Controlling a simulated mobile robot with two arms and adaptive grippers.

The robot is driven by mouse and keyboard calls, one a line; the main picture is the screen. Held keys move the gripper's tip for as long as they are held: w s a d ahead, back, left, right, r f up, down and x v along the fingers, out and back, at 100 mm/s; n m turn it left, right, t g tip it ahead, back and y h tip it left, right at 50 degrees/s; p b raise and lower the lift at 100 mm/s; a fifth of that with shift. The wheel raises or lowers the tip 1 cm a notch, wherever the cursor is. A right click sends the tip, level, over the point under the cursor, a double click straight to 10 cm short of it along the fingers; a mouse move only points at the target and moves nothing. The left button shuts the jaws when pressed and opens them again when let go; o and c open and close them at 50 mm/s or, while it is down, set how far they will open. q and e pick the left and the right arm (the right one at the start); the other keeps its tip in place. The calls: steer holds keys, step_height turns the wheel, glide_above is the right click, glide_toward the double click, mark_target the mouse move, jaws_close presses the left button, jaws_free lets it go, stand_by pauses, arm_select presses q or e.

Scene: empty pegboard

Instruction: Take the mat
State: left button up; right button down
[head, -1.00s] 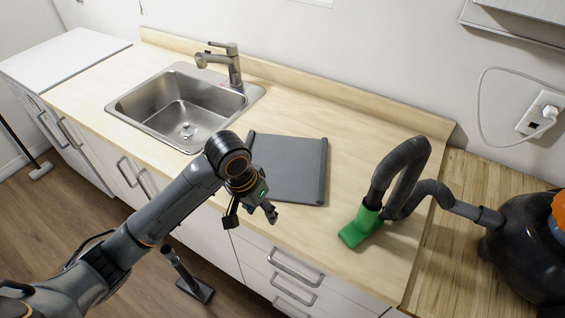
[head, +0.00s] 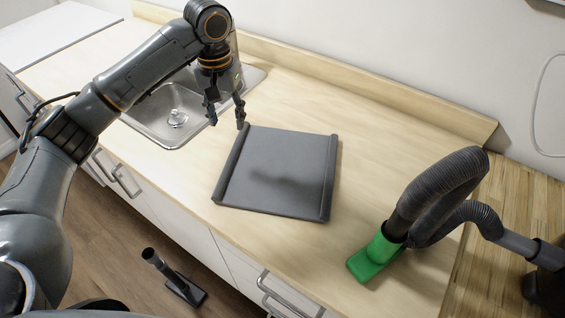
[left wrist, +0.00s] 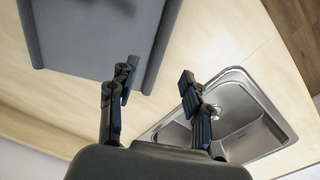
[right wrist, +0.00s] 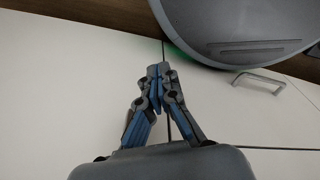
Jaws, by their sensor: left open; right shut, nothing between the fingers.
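The mat (head: 285,155) is a dark grey, roughly square sheet with raised rolled edges on its left and right sides. It lies flat on the wooden counter, right of the sink. My left gripper (head: 226,118) is open and empty, above the counter between the sink and the mat's far left corner. In the left wrist view the mat (left wrist: 95,35) is at the upper left, and the open fingers (left wrist: 158,88) are beside its edge, over the gap towards the sink. My right gripper (right wrist: 156,72) shows only in the right wrist view, shut and empty, in front of white cabinet fronts.
The steel sink (head: 160,128) is left of the mat. A green vacuum nozzle (head: 375,258) with a dark ribbed hose (head: 437,190) stands on the counter to the right. The counter behind the mat (head: 350,105) is clear. A dark floor tool (head: 185,290) stands below.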

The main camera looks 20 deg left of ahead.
arm_select(q)
glide_above(232, 155)
steer(key=f, duration=0.5)
steer(key=shift+s+d+p, duration=0.15)
steer(key=shift+s+p, duration=0.15)
steer(key=shift+p, duration=0.05)
steer(key=f, duration=0.3)
steer(key=shift+w+p, duration=0.25)
steer(key=shift+p, duration=0.15)
steer(key=f, duration=0.2)
steer(key=f+p, duration=0.1)
steer(key=shift+a+f, duration=0.2)
steer(key=shift+a, duration=0.05)
steer(key=shift+w+f, duration=0.1)
steer(key=shift+f, duration=0.1)
steer(key=c, duration=0.9)
jaws_close()
arm_select(e)
steer(key=shift+g, duration=0.3)
steer(key=s+r, duration=0.2)
steer(key=s, duration=0.1)
steer(key=shift+s+d+r, duration=0.1)
steer(key=shift+d+r, duration=0.05)
steer(key=shift+r, duration=0.05)
